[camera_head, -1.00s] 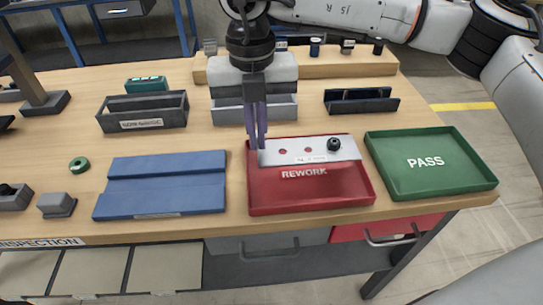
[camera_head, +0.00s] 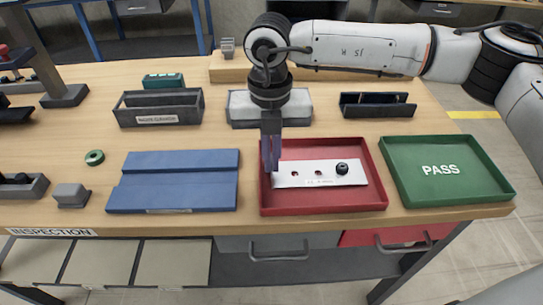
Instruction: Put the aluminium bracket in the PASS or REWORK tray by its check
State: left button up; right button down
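The green PASS tray (camera_head: 490,193) is empty, right of the red tray. My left gripper is not in view.
A blue stepped block (camera_head: 175,182) lies left of the red tray. Behind stand a dark grey labelled bin (camera_head: 160,118), a pale grey block (camera_head: 240,112) and a dark slotted holder (camera_head: 377,111). A green ring (camera_head: 94,157) lies on the left. The table's front edge is close to both trays.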

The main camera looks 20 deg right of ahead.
jog(key=shift+f, duration=0.25)
jog(key=c, duration=2.5)
grip_release()
jog(key=o, duration=0.5)
jog(key=shift+r, duration=0.25)
notch_tip(320, 180, up, 13)
jog(key=shift+a+f, duration=0.1)
